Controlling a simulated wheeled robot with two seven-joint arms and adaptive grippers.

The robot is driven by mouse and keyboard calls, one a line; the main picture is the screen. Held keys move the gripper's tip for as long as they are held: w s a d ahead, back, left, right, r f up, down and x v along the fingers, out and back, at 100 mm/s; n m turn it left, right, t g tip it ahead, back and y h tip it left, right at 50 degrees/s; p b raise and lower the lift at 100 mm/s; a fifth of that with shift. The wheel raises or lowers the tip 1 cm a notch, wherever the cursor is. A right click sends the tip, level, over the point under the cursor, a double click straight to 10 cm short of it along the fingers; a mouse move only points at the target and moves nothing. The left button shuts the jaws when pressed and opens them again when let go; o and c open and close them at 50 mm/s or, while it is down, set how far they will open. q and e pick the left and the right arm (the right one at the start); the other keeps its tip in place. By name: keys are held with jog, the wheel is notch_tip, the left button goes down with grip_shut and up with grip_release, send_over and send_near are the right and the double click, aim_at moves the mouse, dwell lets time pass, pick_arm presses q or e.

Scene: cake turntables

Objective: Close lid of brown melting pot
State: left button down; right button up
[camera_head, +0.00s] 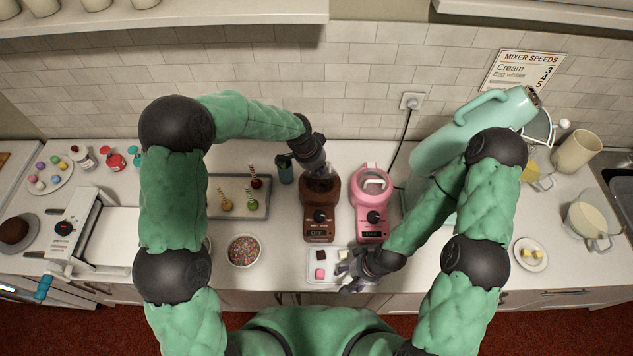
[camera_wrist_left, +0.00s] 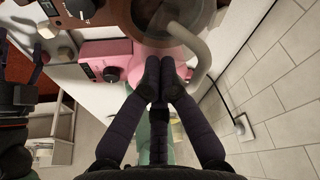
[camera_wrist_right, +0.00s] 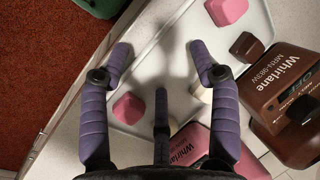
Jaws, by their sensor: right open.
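The brown melting pot (camera_head: 319,222) stands on the counter, its dial facing me; it also shows at the top of the left wrist view (camera_wrist_left: 105,10). My left gripper (camera_head: 318,168) is over its back part and hides much of its top. In the left wrist view the left fingertips (camera_wrist_left: 160,75) are together with nothing visible between them. A grey curved handle (camera_wrist_left: 203,52) is just right of them; I cannot tell whether they touch, nor the lid's exact angle. My right gripper (camera_head: 355,283) is open and empty over the white tray (camera_wrist_right: 165,30).
A pink melting pot (camera_head: 371,226) stands close right of the brown one. The white tray holds pink cubes (camera_wrist_right: 128,108), a brown cube (camera_wrist_right: 246,46) and a pale piece (camera_wrist_right: 203,95).

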pick_arm(q)
jog(key=shift+s+f+b, duration=0.3)
jog(key=shift+s+f, duration=0.1)
jog(key=shift+f, duration=0.05)
pick_arm(e)
jog(key=shift+f, duration=0.45)
pick_arm(q)
jog(key=shift+r, duration=0.1)
jog(key=shift+s+r+p, duration=0.15)
jog(key=shift+r+p, duration=0.3)
jog(key=shift+r, duration=0.15)
pick_arm(e)
jog(key=shift+s+r, duration=0.15)
jog(key=shift+r, duration=0.25)
jog(key=shift+r+p, duration=1.5)
jog(key=shift+r, duration=0.05)
pick_arm(q)
notch_tip(320, 180, up, 6)
jog(key=s, duration=0.2)
jog(key=shift+s, duration=0.3)
